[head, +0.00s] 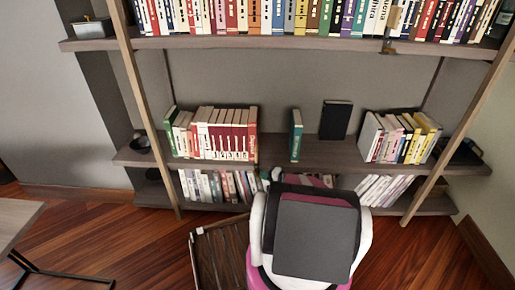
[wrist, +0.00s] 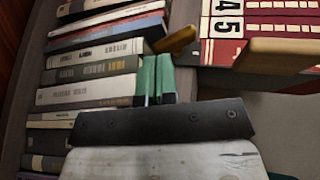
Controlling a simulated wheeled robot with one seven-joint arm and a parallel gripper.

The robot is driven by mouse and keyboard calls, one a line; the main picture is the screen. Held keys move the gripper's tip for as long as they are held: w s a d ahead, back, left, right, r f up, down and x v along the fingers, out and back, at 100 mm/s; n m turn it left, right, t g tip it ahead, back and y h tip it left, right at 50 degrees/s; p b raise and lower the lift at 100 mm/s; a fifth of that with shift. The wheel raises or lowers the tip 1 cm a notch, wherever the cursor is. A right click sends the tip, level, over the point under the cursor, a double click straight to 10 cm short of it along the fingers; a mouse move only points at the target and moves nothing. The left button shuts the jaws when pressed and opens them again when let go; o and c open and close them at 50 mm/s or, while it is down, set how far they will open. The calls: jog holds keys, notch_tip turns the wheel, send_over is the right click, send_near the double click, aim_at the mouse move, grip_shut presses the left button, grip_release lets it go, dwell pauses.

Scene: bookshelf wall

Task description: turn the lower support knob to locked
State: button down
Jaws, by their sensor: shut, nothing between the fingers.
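In the wrist view, my gripper (wrist: 156,60) shows as two green fingers side by side beyond a black bar, shut and empty. A small brown-yellow piece (wrist: 177,40) projects close beyond the fingertips, apart from them as far as I can see. A tan bar-shaped piece (wrist: 280,52) lies to the right in front of red books. I cannot tell which of these, if any, is the lower support knob, or its setting. In the head view, a small brown fitting (head: 388,47) sits under the upper shelf; my gripper is hidden there.
The bookshelf has an upper shelf (head: 250,42), a middle shelf (head: 335,155) and a low shelf, all with books. Slanted wooden posts (head: 145,90) frame it. A table (head: 18,225) stands at left. A dark slatted crate (head: 215,255) is on the floor.

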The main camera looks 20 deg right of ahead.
jog(key=shift+w+a, duration=0.1)
jog(key=shift+a, duration=0.2)
jog(key=shift+d, duration=0.15)
jog(key=d, duration=0.1)
jog(key=s+d, duration=0.1)
jog(key=d, duration=0.1)
jog(key=shift+s+d, duration=0.2)
jog(key=shift+s, duration=0.05)
dwell(0.4)
jog(key=v, duration=1.1)
jog(key=w+a+r+n+g+h, duration=0.1)
jog(key=a+r+n+g+h, duration=0.2)
jog(key=a, duration=0.5)
jog(key=w+a+r+n+g+h, duration=0.2)
jog(key=a+r+n+g+h, duration=0.1)
jog(key=a, duration=0.6)
jog(key=w+a+r+n+g+h, duration=0.2)
jog(key=a+r+g, duration=0.3)
jog(key=a, duration=0.3)
jog(key=shift+a+n+h, duration=0.25)
jog(key=shift+n+h, duration=0.65)
